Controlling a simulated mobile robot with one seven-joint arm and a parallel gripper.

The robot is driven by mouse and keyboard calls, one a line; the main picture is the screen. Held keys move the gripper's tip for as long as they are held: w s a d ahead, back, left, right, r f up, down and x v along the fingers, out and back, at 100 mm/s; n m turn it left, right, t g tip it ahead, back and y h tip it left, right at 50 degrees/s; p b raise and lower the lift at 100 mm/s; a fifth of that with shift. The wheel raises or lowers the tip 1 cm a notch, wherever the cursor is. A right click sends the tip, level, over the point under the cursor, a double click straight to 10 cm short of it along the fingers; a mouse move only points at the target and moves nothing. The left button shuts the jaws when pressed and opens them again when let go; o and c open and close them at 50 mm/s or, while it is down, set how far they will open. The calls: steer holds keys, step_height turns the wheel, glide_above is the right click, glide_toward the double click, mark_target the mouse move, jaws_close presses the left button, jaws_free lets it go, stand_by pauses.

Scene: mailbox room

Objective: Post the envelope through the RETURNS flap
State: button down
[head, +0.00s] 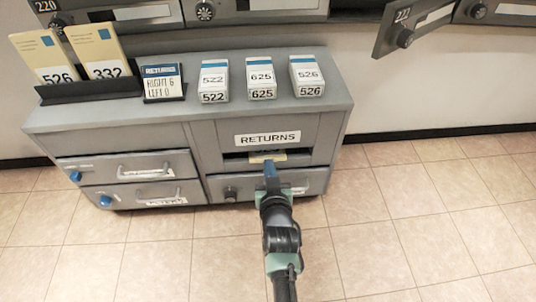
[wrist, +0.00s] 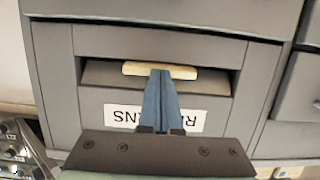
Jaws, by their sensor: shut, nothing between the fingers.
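The RETURNS opening (head: 236,156) is a dark slot below the RETURNS label (head: 267,139) on the front of the grey cabinet. A cream envelope (head: 276,156) lies in the slot, with only a thin near edge showing. It also shows as a pale strip in the wrist view (wrist: 187,72), where the label (wrist: 190,122) appears upside down. My gripper (head: 270,166) is shut, its blue fingertips at the middle of the envelope's edge. Nothing is held between the fingers. Whether the tips touch the edge is hard to tell. The rest of the envelope is hidden inside.
Two tall envelopes marked 526 (head: 43,60) and 332 (head: 97,50) stand on the cabinet top, with a RETURNS card (head: 161,82) and three small boxes (head: 261,79). A mailbox door marked 222 (head: 408,27) hangs open above right. The tiled floor (head: 420,220) at right is clear.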

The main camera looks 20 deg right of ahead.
steer(key=shift+w, duration=0.15)
steer(key=shift+w+d+f+b, duration=0.15)
steer(key=shift+w+b, duration=0.15)
steer(key=shift+w, duration=0.25)
steer(key=shift+w+d+r, duration=0.15)
steer(key=shift+w, duration=0.25)
steer(key=shift+w+d+r, duration=0.1)
steer(key=shift+w+r, duration=0.05)
steer(key=shift+w, duration=0.2)
steer(key=s+a+p, duration=0.1)
steer(key=s+a, duration=0.2)
steer(key=s, duration=0.8)
steer(key=shift+s+a+p, duration=0.15)
steer(key=shift+s+p, duration=0.15)
stand_by(0.5)
